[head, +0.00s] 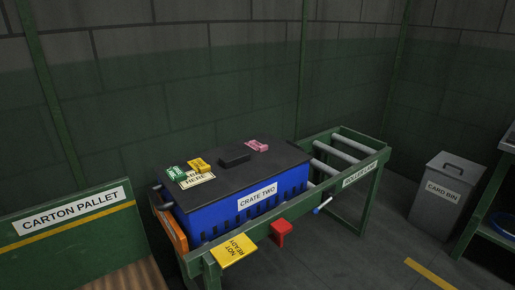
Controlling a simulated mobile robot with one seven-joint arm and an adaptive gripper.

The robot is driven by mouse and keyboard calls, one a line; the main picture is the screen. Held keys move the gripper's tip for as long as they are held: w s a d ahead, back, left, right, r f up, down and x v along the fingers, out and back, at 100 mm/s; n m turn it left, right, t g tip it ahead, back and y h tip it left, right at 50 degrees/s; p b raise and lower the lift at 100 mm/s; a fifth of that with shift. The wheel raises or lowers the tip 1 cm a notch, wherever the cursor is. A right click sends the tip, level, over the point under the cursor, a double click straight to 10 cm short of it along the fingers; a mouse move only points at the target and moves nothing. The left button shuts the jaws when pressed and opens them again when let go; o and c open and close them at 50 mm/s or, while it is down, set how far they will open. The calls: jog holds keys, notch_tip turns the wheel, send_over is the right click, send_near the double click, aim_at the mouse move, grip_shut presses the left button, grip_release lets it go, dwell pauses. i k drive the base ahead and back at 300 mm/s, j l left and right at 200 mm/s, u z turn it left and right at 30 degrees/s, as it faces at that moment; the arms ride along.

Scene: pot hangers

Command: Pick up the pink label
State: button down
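The pink label (257,146) lies on the dark lid (222,157) of the blue crate (215,217), toward the lid's back right corner. It is just right of the black lid handle (234,159). A green label (175,172) and a yellow label (199,164) lie at the lid's left end, by a pale printed patch (197,181). My gripper is not in view.
The crate, marked CRATE TWO, sits on a green roller line (360,174) with bare rollers at right. A yellow NOT READY sign (233,251) and a red block (281,233) are at its front. A grey card bin (441,195) stands right; a carton pallet (75,235) left.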

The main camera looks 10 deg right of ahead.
aim_at(255, 145)
jog(key=i+l, duration=0.45)
jog(key=l, duration=0.2)
jog(key=i+l+z, duration=0.1)
jog(key=i+l, duration=0.35)
jog(key=l, duration=0.2)
jog(key=i+l, duration=0.45)
jog(key=l, duration=0.15)
jog(key=i+l, duration=0.5)
jog(key=k+l+z, duration=0.05)
jog(key=l, duration=0.05)
